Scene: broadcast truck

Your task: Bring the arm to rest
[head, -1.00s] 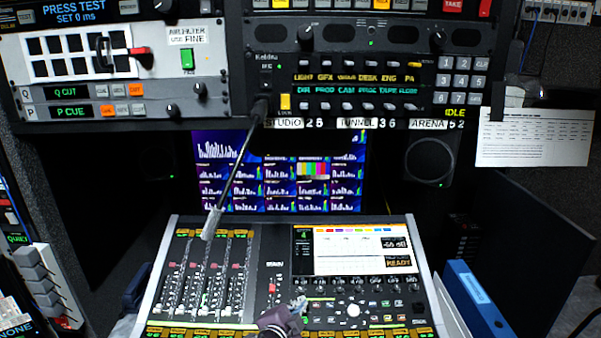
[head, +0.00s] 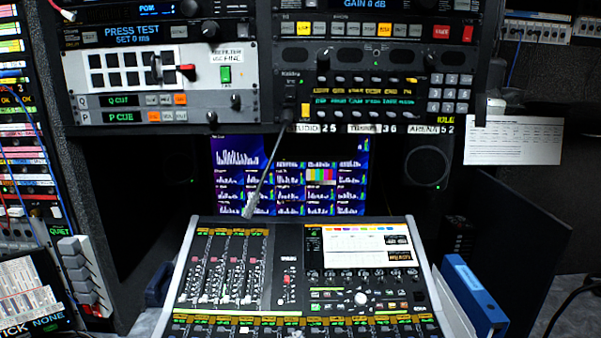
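Neither of my grippers shows in the head view, and no arm of mine is clearly in it. The mixing console (head: 310,262) stands in the lower middle, with its faders on the left and a lit screen (head: 367,243) on the right. A thin gooseneck microphone (head: 267,172) hangs from the rack panel above and slants down to the left, its tip near the console's back edge.
Rack units (head: 160,85) and an intercom panel (head: 375,95) fill the top. A monitor (head: 290,178) sits behind the console, with a speaker (head: 427,167) to its right. A blue binder (head: 472,297) stands at the console's right. A patch bay (head: 20,150) is at left.

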